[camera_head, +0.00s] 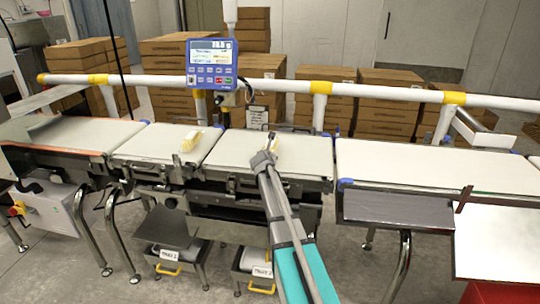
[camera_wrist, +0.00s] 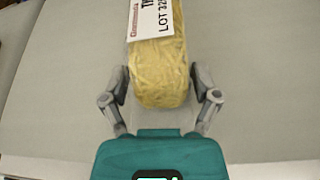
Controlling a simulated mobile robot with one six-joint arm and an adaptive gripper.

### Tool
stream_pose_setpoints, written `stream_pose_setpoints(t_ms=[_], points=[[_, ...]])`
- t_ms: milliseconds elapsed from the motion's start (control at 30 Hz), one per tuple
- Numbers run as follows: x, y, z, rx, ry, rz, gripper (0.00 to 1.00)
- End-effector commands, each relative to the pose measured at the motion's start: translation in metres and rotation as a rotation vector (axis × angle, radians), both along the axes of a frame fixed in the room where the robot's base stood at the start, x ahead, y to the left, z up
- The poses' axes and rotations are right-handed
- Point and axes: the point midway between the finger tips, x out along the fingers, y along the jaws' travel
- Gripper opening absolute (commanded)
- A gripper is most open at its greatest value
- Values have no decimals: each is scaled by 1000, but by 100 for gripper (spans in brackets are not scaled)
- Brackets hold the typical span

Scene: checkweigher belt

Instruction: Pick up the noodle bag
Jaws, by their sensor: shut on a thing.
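The noodle bag (camera_wrist: 160,85) is a yellow block of noodles with a white label reading "LOT" in the wrist view. My gripper (camera_wrist: 160,98) has one finger on each side of it and is shut on it. In the head view my gripper (camera_head: 268,148) reaches the middle belt section, and the bag (camera_head: 276,145) shows partly behind it. The bag appears to be at the belt surface; I cannot tell if it is lifted. A second yellow bag with a white label (camera_head: 189,141) lies on the belt section to the left.
The weigher display (camera_head: 211,63) stands behind the belt on a post. A white rail (camera_head: 280,85) with yellow joints runs along the back. Another white belt (camera_head: 430,168) lies to the right across a gap. Stacked brown boxes (camera_head: 185,60) fill the background.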

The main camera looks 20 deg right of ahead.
Motion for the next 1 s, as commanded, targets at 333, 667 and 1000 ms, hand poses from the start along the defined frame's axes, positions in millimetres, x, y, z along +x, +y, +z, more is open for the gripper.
stream_pose_setpoints(t_ms=[333, 667, 1000], points=[[0, 0, 30, -1, -1, 1, 18], [-33, -1, 68, -1, 0, 0, 18], [-84, -3, 103, -2, 0, -1, 18]])
